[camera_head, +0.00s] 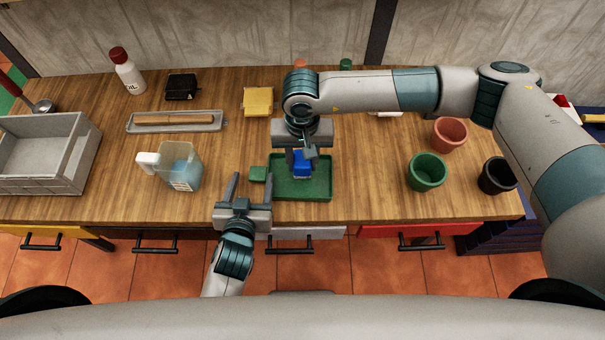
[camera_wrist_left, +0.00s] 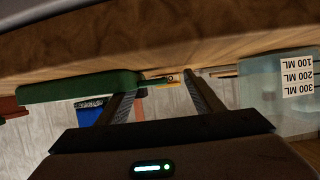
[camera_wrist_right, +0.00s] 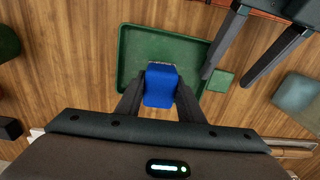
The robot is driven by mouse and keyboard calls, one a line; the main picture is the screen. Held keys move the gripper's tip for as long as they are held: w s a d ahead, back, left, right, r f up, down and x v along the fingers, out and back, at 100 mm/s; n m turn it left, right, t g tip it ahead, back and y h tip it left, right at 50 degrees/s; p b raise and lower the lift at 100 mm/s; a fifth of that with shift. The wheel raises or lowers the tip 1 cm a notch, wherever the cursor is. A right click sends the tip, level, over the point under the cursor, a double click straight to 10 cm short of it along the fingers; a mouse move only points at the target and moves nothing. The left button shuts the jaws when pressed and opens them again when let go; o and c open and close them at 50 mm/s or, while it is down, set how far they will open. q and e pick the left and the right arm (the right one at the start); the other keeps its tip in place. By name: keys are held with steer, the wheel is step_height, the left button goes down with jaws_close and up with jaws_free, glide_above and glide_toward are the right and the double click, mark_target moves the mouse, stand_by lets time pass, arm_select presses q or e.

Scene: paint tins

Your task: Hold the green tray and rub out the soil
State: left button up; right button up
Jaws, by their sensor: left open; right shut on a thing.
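The green tray (camera_head: 324,183) lies near the table's front edge, with a small green tab (camera_head: 258,174) on its left side. My right gripper (camera_wrist_right: 157,92) is shut on a blue block (camera_head: 302,168) with a rough brownish edge, over the tray. The block (camera_wrist_right: 160,90) hides part of the tray floor (camera_wrist_right: 150,45). I cannot make out soil on the visible floor. My left gripper (camera_head: 251,177) is open, its fingers on either side of the tab in the head view. The left wrist view shows the tab (camera_wrist_left: 156,80) near the fingertips; contact cannot be told.
A measuring jug (camera_head: 182,168) stands left of my left gripper. A grey crate (camera_head: 75,180) is at far left. Green (camera_head: 427,172), terracotta (camera_head: 450,134) and black (camera_head: 497,176) pots stand right. A yellow block (camera_head: 258,101) and a grey holder (camera_head: 175,127) lie behind.

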arm_select(q)
steer(key=v, duration=1.1)
arm_select(e)
steer(key=shift+s, duration=0.15)
